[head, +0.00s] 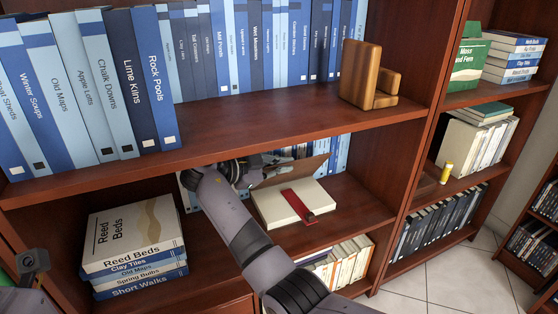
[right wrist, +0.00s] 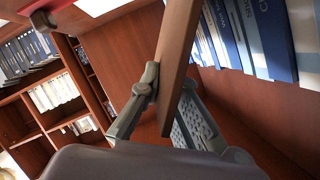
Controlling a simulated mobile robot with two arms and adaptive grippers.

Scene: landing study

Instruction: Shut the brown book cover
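The open book (head: 282,205) lies on the middle shelf, with pale pages up and a red ribbon (head: 297,203) across them. Its brown cover (head: 290,172) stands raised and tilted along the book's far side. My right gripper (head: 245,172) is at the left end of the cover, partly hidden by my own arm. In the right wrist view, the brown cover (right wrist: 179,65) stands between the two fingers of my right gripper (right wrist: 170,85), and both appear to touch it. A grey part of my left arm (head: 33,264) shows at the lower left edge; its fingers cannot be made out.
A stack of books (head: 138,250) lies left of my right arm. The upper shelf board (head: 230,128) hangs over the open book and holds blue books and a wooden bookend (head: 366,78). White books (head: 340,262) stand below. Bare shelf (head: 350,203) lies right of the open book.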

